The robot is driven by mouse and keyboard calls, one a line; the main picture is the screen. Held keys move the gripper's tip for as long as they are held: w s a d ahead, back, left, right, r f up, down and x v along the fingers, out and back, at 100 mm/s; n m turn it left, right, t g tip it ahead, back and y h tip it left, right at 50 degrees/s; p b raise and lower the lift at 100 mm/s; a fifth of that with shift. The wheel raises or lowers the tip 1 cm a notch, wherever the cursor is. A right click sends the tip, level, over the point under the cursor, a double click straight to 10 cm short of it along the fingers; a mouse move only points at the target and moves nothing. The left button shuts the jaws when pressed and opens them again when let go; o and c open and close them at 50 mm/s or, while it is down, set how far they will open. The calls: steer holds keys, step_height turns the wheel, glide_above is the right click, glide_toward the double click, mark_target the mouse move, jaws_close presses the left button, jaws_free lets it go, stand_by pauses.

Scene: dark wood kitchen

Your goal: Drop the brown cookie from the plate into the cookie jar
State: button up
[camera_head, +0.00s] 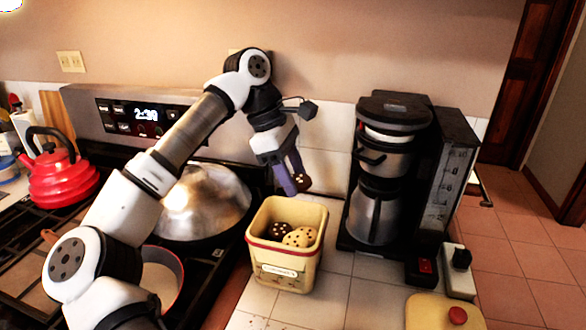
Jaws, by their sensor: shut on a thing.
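The cookie jar (285,272) is a square cream container with a red band below its rim. It stands open on the tiled counter, with a dark cookie (280,231) and a pale spotted cookie (301,237) inside. My gripper (297,184) is above the jar and points down. It is shut on a brown cookie (302,182), of which only a small dark part with light spots shows. The held cookie is apart from the jar's rim. I cannot make out a plate.
A coffee maker (385,170) stands close to the jar's right. The stove at left holds a red kettle (62,172), a domed metal lid (200,200) and a pan (163,274). A cream lid with a red knob (440,312) lies at lower right. Bare tile (340,300) lies between.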

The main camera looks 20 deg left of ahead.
steer(key=shift+f+b, duration=0.75)
steer(key=shift+f, duration=0.8)
steer(key=o, duration=1)
steer(key=shift+o, duration=0.2)
steer(key=shift+r, duration=0.1)
steer(key=v, duration=1.3)
steer(key=shift+r, duration=0.35)
